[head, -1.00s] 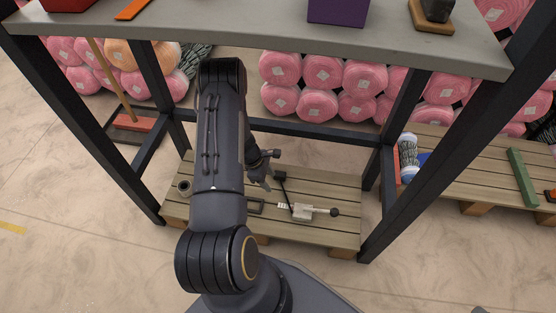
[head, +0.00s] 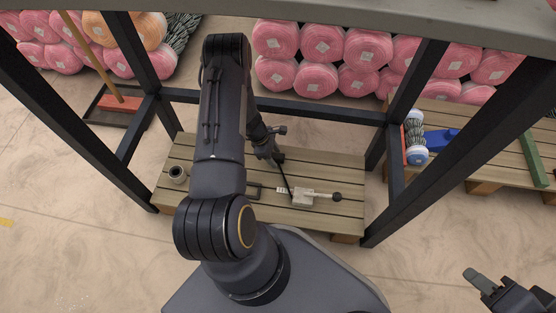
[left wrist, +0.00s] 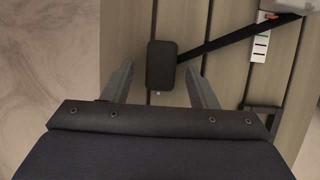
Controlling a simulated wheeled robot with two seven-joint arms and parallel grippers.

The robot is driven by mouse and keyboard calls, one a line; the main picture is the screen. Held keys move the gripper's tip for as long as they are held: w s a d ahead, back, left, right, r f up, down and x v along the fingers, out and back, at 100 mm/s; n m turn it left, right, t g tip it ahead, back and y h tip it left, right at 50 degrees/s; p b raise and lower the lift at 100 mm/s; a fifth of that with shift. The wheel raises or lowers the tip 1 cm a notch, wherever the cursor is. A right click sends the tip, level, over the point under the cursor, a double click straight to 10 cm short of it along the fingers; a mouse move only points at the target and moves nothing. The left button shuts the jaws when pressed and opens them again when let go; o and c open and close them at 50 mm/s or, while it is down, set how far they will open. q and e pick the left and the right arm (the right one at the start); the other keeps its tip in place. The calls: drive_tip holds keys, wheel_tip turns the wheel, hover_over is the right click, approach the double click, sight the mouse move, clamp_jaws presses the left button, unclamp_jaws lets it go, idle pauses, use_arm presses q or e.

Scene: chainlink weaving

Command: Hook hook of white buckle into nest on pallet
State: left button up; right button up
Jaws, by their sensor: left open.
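The white buckle (head: 304,196) lies on the wooden pallet (head: 230,215). A black rod runs from it up-left to a black end block (head: 278,157), and a black ball knob (head: 337,196) sticks out to its right. A dark bracket (head: 255,188), possibly the nest, lies left of the buckle and also shows in the left wrist view (left wrist: 262,112). My left gripper (head: 268,151) is open beside the block. In the left wrist view, the block (left wrist: 161,65) lies ahead between the open fingers (left wrist: 160,86); contact is unclear. My right gripper (head: 488,284) is at lower right, its jaw opening unclear.
Dark rack posts (head: 415,110) stand around the pallet, with a grey shelf (head: 400,22) above. A short cylinder (head: 177,173) sits at the pallet's left. Another pallet (head: 470,150) with a blue item is at right. Pink rolls (head: 320,45) are stacked behind.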

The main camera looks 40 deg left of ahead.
use_arm(q)
drive_tip(key=shift+d+f, duration=0.1)
drive_tip(key=shift+c, duration=0.3)
drive_tip(key=c, duration=1)
